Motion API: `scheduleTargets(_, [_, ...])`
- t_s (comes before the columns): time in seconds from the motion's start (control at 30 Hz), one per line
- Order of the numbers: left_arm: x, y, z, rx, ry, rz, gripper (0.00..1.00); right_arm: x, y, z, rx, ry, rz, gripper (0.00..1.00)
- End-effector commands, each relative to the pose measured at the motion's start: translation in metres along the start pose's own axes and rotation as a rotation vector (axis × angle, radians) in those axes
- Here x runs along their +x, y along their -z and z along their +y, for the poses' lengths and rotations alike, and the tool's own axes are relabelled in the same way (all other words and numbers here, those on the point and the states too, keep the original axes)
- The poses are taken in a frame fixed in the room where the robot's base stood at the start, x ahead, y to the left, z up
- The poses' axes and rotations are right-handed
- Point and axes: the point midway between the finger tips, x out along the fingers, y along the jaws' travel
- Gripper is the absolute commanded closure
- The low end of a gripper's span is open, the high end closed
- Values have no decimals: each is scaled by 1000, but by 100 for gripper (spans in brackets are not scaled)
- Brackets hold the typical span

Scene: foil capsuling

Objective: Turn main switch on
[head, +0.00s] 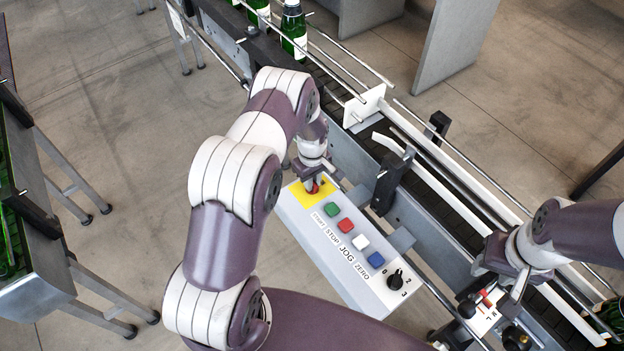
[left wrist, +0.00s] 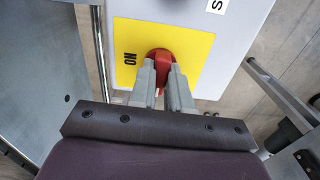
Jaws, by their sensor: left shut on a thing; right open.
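The main switch is a red rotary knob (head: 315,188) on a yellow plate (head: 305,197) at the far left end of the control box (head: 340,245). In the left wrist view the red knob (left wrist: 161,58) sits on the yellow plate (left wrist: 190,32), with the word ON beside it on the left. My left gripper (left wrist: 162,75) is shut on the knob, one finger on each side, and also shows in the head view (head: 313,182). The fingers hide part of the knob. My right gripper (head: 494,290) is open at the lower right, around or above a small red lever (head: 487,297); I cannot tell whether they touch.
The control box has green (head: 332,209), red (head: 346,225), white (head: 360,242) and blue (head: 376,259) buttons, plus a black selector (head: 395,279). A conveyor with rails (head: 450,185) runs behind it. Green bottles (head: 294,30) stand at the top.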

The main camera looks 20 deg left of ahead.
Motion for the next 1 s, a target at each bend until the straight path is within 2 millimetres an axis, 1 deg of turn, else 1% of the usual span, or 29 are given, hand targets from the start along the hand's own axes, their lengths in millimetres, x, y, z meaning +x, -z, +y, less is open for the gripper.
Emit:
scheduleTargets(0.03, [-2, 2, 2, 14, -5, 5, 100, 2, 0, 0, 0, 0, 0, 57])
scheduleTargets(0.27, [-1, 2, 3, 154, -6, 6, 100, 13, -2, 0, 0, 0, 0, 57])
scheduleTargets(0.6, [-2, 3, 3, 471, -7, 9, 100, 31, -4, 0, 0, 0, 0, 57])
scheduleTargets(1.0, [-3, 3, 3, 851, -5, 11, 100, 48, -6, 0, 0, 0, 0, 57])
